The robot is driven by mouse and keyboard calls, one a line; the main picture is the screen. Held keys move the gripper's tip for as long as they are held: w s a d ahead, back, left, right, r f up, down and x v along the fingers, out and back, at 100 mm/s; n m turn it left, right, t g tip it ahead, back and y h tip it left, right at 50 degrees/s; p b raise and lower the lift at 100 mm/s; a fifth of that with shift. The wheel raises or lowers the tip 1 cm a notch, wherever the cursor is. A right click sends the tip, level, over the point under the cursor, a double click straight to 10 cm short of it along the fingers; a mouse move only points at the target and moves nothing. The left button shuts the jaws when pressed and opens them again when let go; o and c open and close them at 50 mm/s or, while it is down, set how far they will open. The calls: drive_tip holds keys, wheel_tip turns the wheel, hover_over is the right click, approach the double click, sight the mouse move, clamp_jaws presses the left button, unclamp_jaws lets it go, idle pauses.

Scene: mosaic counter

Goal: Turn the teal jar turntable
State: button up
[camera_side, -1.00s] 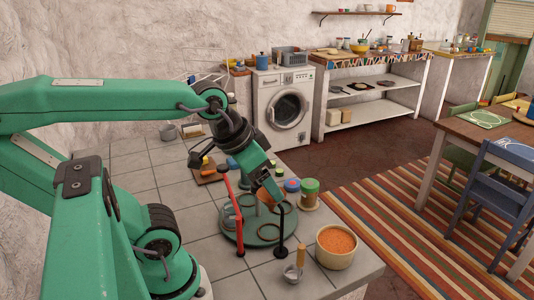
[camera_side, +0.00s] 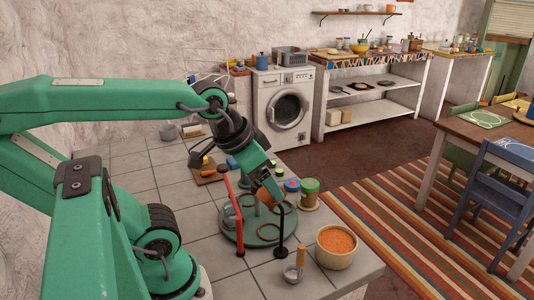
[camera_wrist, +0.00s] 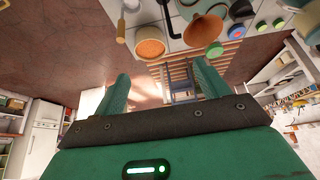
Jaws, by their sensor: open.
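The teal turntable (camera_side: 230,237) is a round disc with ring holders on the tiled counter. A terracotta piece (camera_wrist: 205,30) shows above the fingers in the wrist view. I cannot tell from the side view whether my gripper touches anything.
A green-lidded jar (camera_side: 309,193) and a blue-lidded jar (camera_side: 292,186) stand behind the turntable.

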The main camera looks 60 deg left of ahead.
drive_tip(key=c, duration=0.6)
drive_tip(key=g, duration=0.6)
hover_over(257, 181)
wheel_tip(257, 181, down, 5)
drive_tip(key=shift+r, duration=0.1)
drive_tip(key=shift+f, duration=0.2)
drive_tip(key=shift+f, duration=3.75)
clamp_jaws()
